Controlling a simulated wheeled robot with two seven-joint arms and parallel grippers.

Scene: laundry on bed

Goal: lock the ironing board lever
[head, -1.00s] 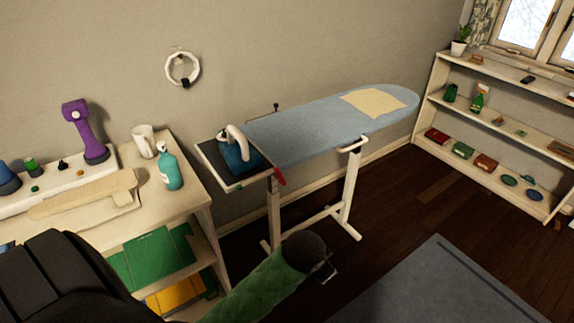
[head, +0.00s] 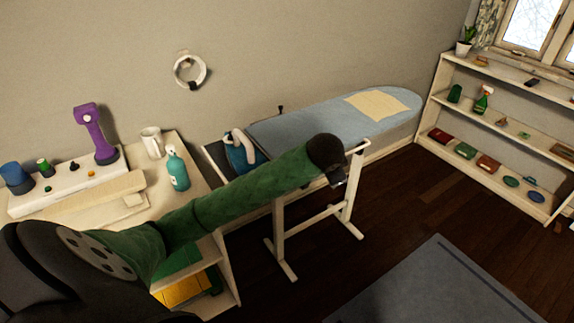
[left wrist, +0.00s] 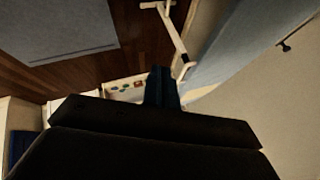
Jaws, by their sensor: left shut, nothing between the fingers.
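The ironing board (head: 308,121) stands along the wall with its pale blue cover up and its white legs (head: 340,209) on the floor. Its red lever, under the iron-rest end, is hidden behind my left arm in the head view. My left gripper (head: 340,178) is beside the board's near long edge, toward its middle, in front of a white leg. In the left wrist view its fingers (left wrist: 162,76) are together and empty. The board's underside edge (left wrist: 212,45) and a white leg (left wrist: 178,38) lie ahead of them. My right gripper is out of view.
An iron (head: 240,152) sits on the board's left end. A table (head: 200,190) with a teal bottle (head: 178,168) and purple tool (head: 95,135) stands left. A white shelf (head: 440,95) is at right. Open floor and a grey rug (head: 440,285) lie in front.

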